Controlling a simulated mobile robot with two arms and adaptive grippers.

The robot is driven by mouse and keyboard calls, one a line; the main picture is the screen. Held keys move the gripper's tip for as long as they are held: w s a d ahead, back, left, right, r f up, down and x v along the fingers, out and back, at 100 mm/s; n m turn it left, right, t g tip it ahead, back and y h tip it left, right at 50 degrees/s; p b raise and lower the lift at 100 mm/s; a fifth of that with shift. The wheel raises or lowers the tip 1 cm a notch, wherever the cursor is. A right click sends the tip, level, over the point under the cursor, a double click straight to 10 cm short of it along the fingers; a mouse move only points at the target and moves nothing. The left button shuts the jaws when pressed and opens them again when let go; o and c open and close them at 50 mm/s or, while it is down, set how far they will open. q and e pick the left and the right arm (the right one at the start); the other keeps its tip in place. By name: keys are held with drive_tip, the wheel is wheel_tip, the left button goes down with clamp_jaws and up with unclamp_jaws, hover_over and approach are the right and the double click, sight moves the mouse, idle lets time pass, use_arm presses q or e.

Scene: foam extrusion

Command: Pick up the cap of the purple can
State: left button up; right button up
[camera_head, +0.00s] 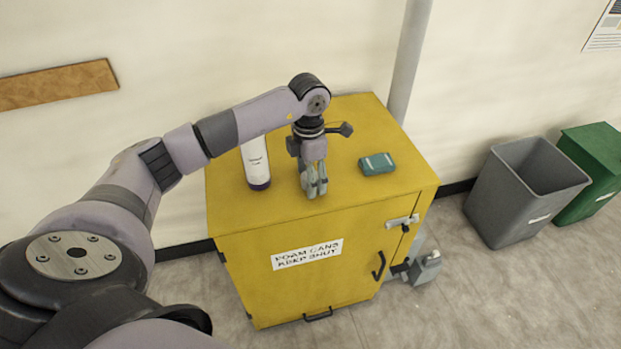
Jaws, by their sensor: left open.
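A white can with a purple band at its base (257,168) stands upright on top of the yellow cabinet (270,212). My left forearm passes in front of its upper end, so I cannot see its cap. My left gripper (314,190) points down just right of the can, apart from it in the picture. Its fingers are open and I see nothing between them. I cannot tell whether the fingertips touch the cabinet top. My right gripper is not in view.
A small teal block-like object (377,164) lies on the cabinet top, right of my gripper. The cabinet top's front strip is clear. A grey pipe (408,62) rises behind the cabinet. A grey bin (490,205) and a green bin (603,165) stand at the right.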

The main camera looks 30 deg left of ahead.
use_arm(q)
drive_tip(key=shift+c, duration=0.3)
drive_tip(key=c, duration=0.8)
